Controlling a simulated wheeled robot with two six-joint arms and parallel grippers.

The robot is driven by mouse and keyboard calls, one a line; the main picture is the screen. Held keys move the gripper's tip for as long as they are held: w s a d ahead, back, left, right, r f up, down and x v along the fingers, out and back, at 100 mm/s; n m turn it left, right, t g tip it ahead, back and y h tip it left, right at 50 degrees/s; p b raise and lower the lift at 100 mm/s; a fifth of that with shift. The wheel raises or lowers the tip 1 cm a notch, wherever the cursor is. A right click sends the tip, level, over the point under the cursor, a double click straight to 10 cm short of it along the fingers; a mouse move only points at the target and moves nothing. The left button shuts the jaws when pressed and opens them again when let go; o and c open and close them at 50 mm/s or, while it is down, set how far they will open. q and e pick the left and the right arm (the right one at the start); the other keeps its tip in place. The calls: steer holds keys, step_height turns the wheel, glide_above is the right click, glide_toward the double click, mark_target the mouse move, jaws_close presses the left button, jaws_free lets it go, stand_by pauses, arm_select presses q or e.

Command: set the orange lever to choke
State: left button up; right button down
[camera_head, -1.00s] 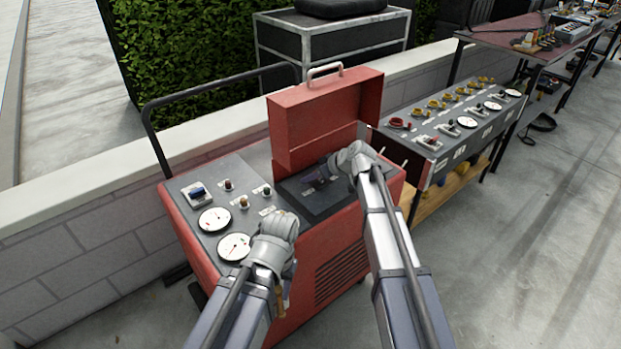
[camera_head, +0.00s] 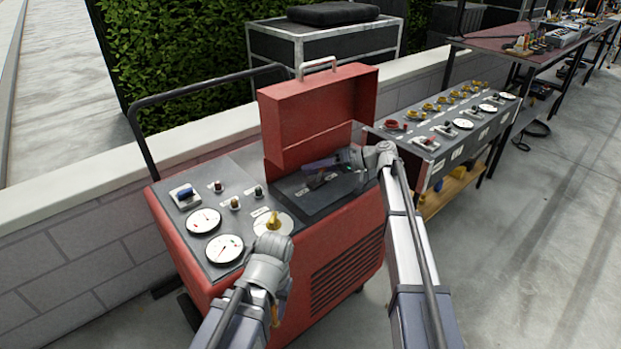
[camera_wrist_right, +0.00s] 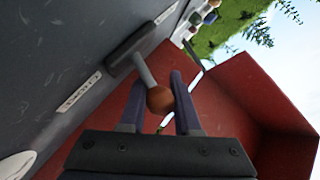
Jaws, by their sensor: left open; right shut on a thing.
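The orange lever's round knob (camera_wrist_right: 160,98) sits between the two fingers of my right gripper (camera_wrist_right: 157,82) in the right wrist view. Its grey shaft runs to a dark slotted base (camera_wrist_right: 138,48) on the panel. In the head view my right gripper (camera_head: 325,165) reaches in from the right over the dark recessed panel (camera_head: 300,196) under the open red lid (camera_head: 318,118); the lever is mostly hidden there by the fingers. A label (camera_wrist_right: 78,93) lies beside the lever, too blurred to read. My left gripper (camera_head: 272,282) is apart, over the machine's front edge.
The red machine (camera_head: 325,265) has gauges (camera_head: 204,221), a blue switch (camera_head: 185,194), small knobs and a brass knob (camera_head: 273,222) near my left gripper. A second control panel (camera_head: 445,125) stands to the right. A low wall (camera_head: 110,195) runs behind.

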arm_select(q)
steer(key=shift+f+b, duration=0.95)
steer(key=shift+f, duration=0.35)
arm_select(e)
steer(key=shift+w+d+f+m+y, duration=0.15)
steer(key=shift+d+m+y, duration=0.15)
steer(key=shift+m+y, duration=0.3)
steer(key=c, duration=0.6)
jaws_free()
arm_select(q)
steer(key=shift+r+p, duration=0.8)
arm_select(e)
steer(key=r, duration=0.2)
glide_above(340, 182)
steer(key=shift+f, duration=0.15)
